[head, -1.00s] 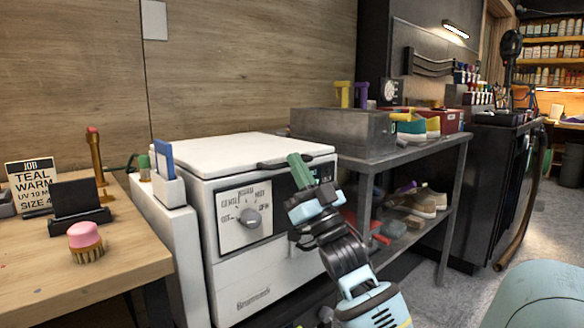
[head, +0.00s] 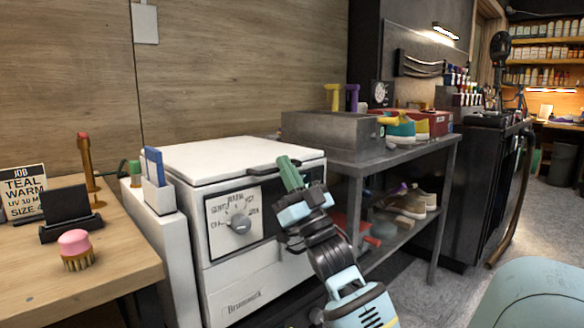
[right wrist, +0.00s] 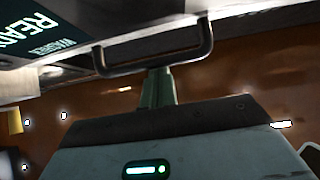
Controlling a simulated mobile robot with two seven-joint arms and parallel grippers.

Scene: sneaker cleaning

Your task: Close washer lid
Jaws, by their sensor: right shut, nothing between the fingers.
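The white washer (head: 235,282) stands in the middle of the head view, with its dial (head: 238,224) on the front. Its white lid (head: 225,155) lies flat across the top, with a dark handle (head: 262,168) along its front edge. My right gripper (head: 286,160) is shut and empty, its green fingers pointing up at the right end of the handle. In the right wrist view the shut fingers (right wrist: 157,75) stand close to the dark U-shaped handle (right wrist: 150,65); contact is unclear. My left gripper is out of view.
A wooden bench (head: 110,268) with a pink-topped brush (head: 75,243) is at the left. A metal shelf (head: 400,155) with a grey bin (head: 325,130) and shoes stands close to the washer's right side. The space above the lid is clear.

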